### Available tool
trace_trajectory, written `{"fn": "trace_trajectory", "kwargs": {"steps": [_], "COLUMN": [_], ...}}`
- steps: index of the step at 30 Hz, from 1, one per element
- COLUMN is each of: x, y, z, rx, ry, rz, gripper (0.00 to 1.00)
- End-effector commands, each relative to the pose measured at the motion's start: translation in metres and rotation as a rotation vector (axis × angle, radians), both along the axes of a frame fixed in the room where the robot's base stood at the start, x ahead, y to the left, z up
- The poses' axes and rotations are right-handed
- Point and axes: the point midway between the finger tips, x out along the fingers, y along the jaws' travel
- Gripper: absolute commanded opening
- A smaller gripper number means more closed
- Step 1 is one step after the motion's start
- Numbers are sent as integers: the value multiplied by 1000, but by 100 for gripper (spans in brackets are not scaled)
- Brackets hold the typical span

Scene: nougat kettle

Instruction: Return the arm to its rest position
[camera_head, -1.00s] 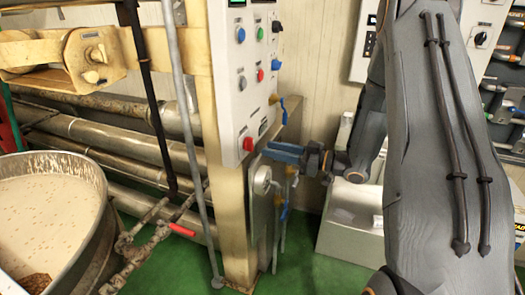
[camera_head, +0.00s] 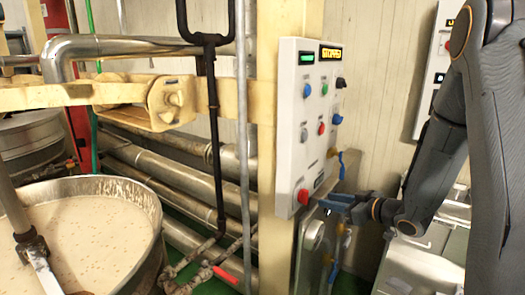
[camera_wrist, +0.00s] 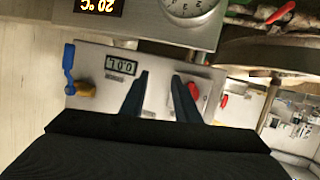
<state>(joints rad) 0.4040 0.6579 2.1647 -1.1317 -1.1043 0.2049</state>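My gripper (camera_head: 336,202) is at the lower right edge of the white control panel (camera_head: 308,130) in the head view, with its blue fingers pointing left. In the wrist view my gripper (camera_wrist: 160,98) has its two dark fingers apart with nothing between them. A red button (camera_head: 303,196) is on the panel just left of the fingers; in the wrist view a red part (camera_wrist: 193,90) shows beside the right finger. I cannot tell whether a finger touches the panel. My arm reaches in from the right.
A kettle (camera_head: 158,215) of pale, speckled mass stands at the left. Pipes (camera_head: 165,170) and a yellow beam (camera_head: 50,95) run behind it. A yellow post (camera_head: 285,240) carries the panel. A blue valve handle (camera_wrist: 68,65) is close to my gripper. A metal box (camera_head: 425,255) stands at the right.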

Motion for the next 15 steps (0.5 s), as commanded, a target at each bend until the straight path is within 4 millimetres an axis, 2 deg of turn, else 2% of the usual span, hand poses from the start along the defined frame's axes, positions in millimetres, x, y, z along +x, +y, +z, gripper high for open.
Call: {"fn": "trace_trajectory", "kwargs": {"steps": [4, 8, 11, 15], "x": [-1, -27, -62, -129], "y": [-9, -19, -20, -10], "z": [1, -3, -6, -10], "rx": [-150, -240, -286, -314], "ry": [139, 298, 439, 663], "rz": [-192, -349, -451, -559], "gripper": [29, 29, 29, 29]}}
